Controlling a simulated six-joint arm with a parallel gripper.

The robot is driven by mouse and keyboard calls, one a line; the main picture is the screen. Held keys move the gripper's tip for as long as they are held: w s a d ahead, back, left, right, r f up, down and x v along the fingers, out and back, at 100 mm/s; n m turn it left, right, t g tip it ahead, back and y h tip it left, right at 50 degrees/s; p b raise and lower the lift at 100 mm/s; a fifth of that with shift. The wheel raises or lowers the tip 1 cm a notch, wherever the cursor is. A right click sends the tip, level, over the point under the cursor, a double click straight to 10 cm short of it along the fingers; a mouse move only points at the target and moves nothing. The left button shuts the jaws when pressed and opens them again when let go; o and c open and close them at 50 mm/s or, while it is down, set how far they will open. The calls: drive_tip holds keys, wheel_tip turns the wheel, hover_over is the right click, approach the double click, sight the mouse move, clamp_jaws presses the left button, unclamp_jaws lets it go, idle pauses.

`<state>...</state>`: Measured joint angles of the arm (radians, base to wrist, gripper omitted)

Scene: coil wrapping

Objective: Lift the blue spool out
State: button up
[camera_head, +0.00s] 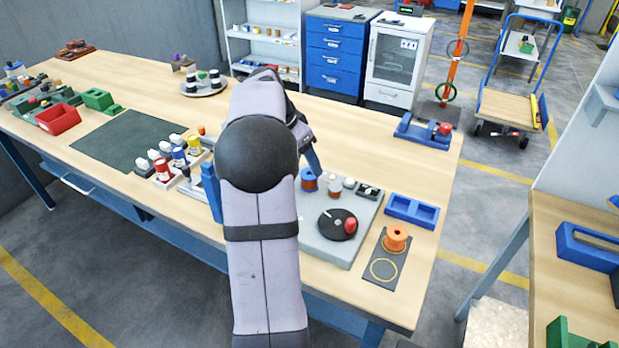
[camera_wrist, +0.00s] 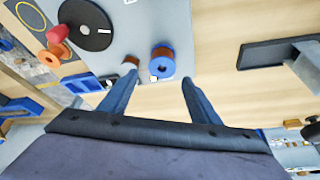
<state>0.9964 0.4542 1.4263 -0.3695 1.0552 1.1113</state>
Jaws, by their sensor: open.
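The blue spool (camera_head: 308,181) stands on the grey base plate (camera_head: 318,236), near its back edge, with copper-coloured winding below its blue top. In the wrist view the blue spool (camera_wrist: 162,64) is seen from above, just ahead of and between my fingers. My gripper (camera_wrist: 157,82) is open and empty; in the head view one blue finger (camera_head: 313,160) shows right by the spool, and the arm hides the rest. A smaller grey-topped spool (camera_head: 335,184) stands beside the blue one, close to one finger. I cannot tell how high the fingers are above the plate.
A black disc with a red knob (camera_head: 338,224) sits on the base plate. Several small paint-like bottles (camera_head: 180,155) stand left of my arm.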

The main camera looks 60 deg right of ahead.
sight(310, 175)
drive_tip(key=shift+w+p+x, duration=0.15)
drive_tip(key=shift+p+x, duration=0.5)
drive_tip(key=shift+x, duration=1.15)
drive_tip(key=shift+w+p+x, duration=0.1)
drive_tip(key=shift+p+x, duration=0.5)
drive_tip(key=shift+x, duration=1.2)
drive_tip(key=shift+a+f, duration=0.15)
drive_tip(key=shift+a, duration=0.05)
drive_tip(key=c, duration=1.1)
